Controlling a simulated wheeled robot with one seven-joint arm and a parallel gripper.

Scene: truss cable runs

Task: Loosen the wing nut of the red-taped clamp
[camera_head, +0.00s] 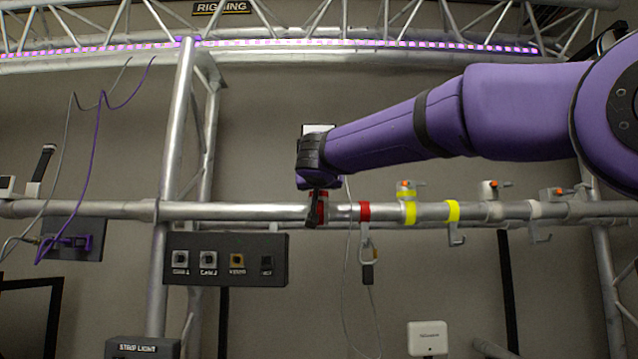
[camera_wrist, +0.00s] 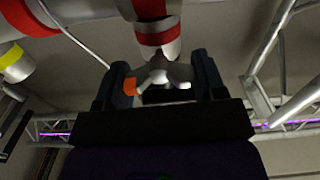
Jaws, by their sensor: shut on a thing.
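The red-taped clamp (camera_wrist: 157,38) sits on the horizontal truss pipe, and its red band (camera_head: 323,207) shows partly behind my gripper in the head view. Its pale wing nut (camera_wrist: 162,72) with an orange tip (camera_wrist: 130,87) lies between my two dark fingers in the wrist view. My gripper (camera_wrist: 162,82) is shut on the wing nut; in the head view my gripper (camera_head: 314,208) points down at the pipe. In the head view the wing nut is hidden by my gripper.
A second red band (camera_head: 364,211) with a hanging hook (camera_head: 368,252) is just to the right. Yellow bands (camera_head: 410,213) and other orange-tipped clamps (camera_head: 491,190) follow along the pipe (camera_head: 240,211). A dark connector panel (camera_head: 225,243) hangs at left below the pipe. A thin cable (camera_head: 352,300) hangs nearby.

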